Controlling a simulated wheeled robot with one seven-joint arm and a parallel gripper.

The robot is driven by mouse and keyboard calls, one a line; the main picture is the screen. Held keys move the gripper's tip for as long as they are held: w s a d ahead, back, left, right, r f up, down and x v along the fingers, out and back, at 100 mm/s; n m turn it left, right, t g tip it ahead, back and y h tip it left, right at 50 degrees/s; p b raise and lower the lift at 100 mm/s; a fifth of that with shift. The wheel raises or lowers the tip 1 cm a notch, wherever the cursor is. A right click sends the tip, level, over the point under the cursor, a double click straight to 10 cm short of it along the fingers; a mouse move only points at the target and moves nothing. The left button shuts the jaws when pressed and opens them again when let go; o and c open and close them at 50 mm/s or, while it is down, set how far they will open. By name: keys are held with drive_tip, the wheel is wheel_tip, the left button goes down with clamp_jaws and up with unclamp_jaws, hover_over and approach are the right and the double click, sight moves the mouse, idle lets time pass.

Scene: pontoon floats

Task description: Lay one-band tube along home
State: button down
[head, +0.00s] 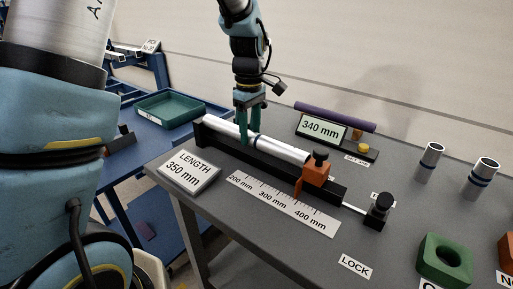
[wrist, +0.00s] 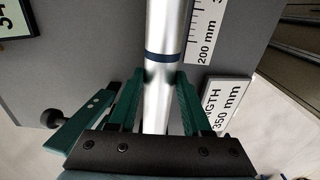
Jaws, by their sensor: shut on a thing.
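A silver tube (head: 284,149) lies lengthwise along the black measuring fixture (head: 325,191). Its right end is at the orange clamp block (head: 316,174). One dark blue band (wrist: 163,57) shows around the tube in the wrist view. My gripper (head: 252,138) points down from above, its green fingers on both sides of the tube; in the wrist view they (wrist: 158,95) are shut on it. Whether the tube rests on the fixture or is slightly above it, I cannot tell. No place marked home is readable.
A 340 mm display (head: 320,127), purple roll (head: 336,115) and yellow button (head: 363,148) are behind the fixture. A ruler plate (head: 283,204) and LENGTH 350 mm card (head: 188,173) lie in front. Banded tubes stand upright right (head: 430,160). A green tray (head: 170,109) is on the blue cart.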

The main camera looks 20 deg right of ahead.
sight(250, 132)
wheel_tip(250, 132, up, 14)
drive_tip(key=p, duration=1.1)
idle(1.3)
